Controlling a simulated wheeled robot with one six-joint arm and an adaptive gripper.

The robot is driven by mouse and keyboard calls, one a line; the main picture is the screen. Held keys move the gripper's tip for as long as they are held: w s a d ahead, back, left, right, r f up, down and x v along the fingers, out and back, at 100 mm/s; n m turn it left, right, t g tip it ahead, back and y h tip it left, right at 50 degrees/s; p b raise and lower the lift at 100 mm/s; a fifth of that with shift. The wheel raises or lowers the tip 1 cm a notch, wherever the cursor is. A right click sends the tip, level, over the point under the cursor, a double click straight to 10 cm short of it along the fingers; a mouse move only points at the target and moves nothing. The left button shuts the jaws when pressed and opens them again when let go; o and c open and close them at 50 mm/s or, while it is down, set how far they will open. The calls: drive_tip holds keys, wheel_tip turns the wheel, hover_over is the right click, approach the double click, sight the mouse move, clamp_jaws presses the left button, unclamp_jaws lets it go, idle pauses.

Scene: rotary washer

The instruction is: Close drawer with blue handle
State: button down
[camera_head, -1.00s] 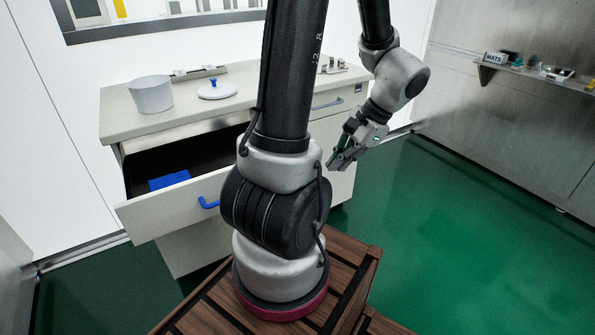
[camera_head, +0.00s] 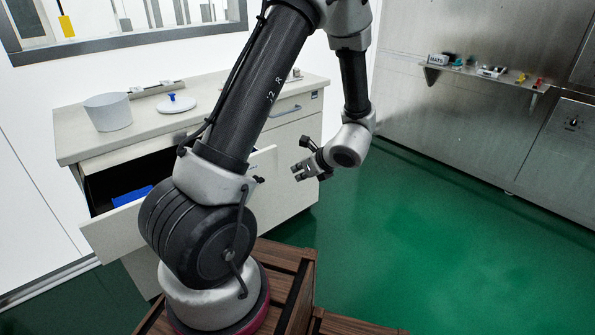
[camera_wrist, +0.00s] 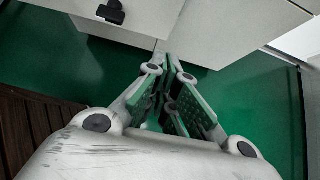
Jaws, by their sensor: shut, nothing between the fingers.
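The pulled-out drawer (camera_head: 115,230) of the white cabinet stands open at the left in the head view. A blue item (camera_head: 132,196) lies inside it. Its blue handle is hidden behind my arm now. My gripper (camera_head: 298,172) is to the right of the open drawer's front, apart from it, above the green floor. In the wrist view my gripper's green-padded fingers (camera_wrist: 168,64) come together at the tips, with nothing between them. White cabinet panels lie beyond the tips there.
The countertop (camera_head: 75,140) holds a grey-white round container (camera_head: 108,112) and a white lid with a blue knob (camera_head: 177,104). A closed drawer with a grey handle (camera_head: 286,111) is at the right. A wall shelf (camera_head: 480,76) holds small items. Green floor is clear at right.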

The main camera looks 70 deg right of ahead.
sight(276, 175)
drive_tip(key=shift+w+d+f, duration=0.75)
drive_tip(key=shift+w+d, duration=0.05)
drive_tip(key=shift+w, duration=0.45)
drive_tip(key=shift+w+d+f, duration=0.75)
drive_tip(key=shift+w+f, duration=0.05)
drive_tip(key=shift+w, duration=0.5)
drive_tip(key=shift+w+d+f, duration=0.75)
drive_tip(key=shift+w+d, duration=0.05)
drive_tip(key=shift+w, duration=0.45)
